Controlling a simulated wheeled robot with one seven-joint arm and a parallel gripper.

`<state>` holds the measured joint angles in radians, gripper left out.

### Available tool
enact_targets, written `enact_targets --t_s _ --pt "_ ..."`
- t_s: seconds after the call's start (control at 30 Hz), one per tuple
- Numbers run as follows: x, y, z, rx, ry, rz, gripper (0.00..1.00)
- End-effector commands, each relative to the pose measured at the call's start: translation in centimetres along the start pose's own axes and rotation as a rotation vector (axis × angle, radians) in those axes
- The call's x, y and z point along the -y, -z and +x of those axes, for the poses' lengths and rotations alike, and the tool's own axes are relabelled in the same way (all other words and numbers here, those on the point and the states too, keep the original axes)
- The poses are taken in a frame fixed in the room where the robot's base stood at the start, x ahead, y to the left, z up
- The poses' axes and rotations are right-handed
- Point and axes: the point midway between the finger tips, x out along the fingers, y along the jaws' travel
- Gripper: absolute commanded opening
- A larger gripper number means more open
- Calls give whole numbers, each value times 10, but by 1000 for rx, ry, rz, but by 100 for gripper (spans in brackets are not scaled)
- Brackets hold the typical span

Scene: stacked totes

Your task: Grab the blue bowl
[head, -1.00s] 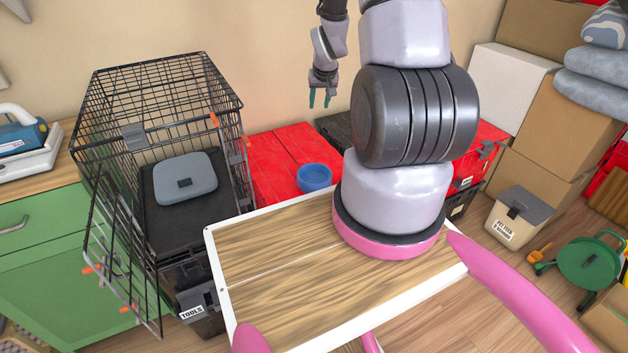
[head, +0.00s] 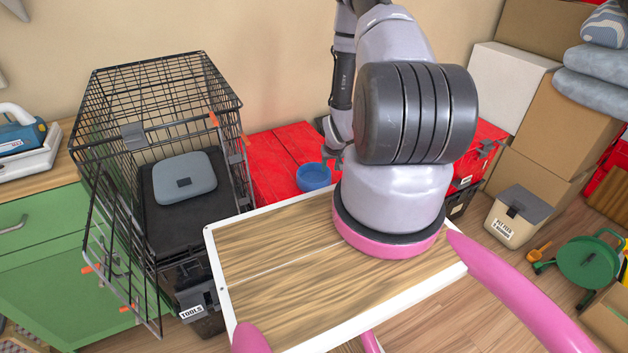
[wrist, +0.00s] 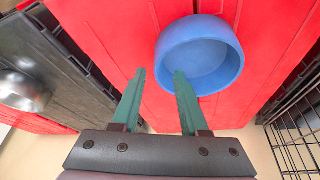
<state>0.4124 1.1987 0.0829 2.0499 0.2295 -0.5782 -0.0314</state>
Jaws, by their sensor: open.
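The blue bowl (head: 314,177) stands upright on the red tote lid (head: 272,160) in the head view, between the wire crate and my arm. In the wrist view the bowl (wrist: 200,56) is large and looks empty, with its opening facing the camera. My gripper (wrist: 157,82) is open, its two green fingers apart. The right finger's tip overlaps the bowl's near rim in the picture; the left finger is over the red lid. I cannot tell whether the finger touches the bowl.
A black wire crate (head: 160,110) stands close to the left of the red lid. A dark tote with a metal bowl (wrist: 22,90) is at the left in the wrist view. A wood-topped surface (head: 290,255) lies in front. Cardboard boxes (head: 560,115) stack at the right.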

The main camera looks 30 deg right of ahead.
Motion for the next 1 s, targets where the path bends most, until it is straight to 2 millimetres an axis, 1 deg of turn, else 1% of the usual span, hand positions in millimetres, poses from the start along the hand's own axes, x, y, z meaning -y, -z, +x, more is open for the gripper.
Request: enact_targets --t_s 0.33,0.43,0.63,0.67,0.7,0.77,0.8,1.0 --pt "-1 4 45 1 0 0 44" --pt "-1 5 51 0 0 0 44" --pt "-1 5 51 0 0 0 44" --pt "-1 5 51 0 0 0 40" --pt "-1 5 51 0 0 0 25" --pt "-1 5 51 0 0 0 2" --pt "-1 5 51 0 0 0 0" --pt "-1 5 51 0 0 0 0"
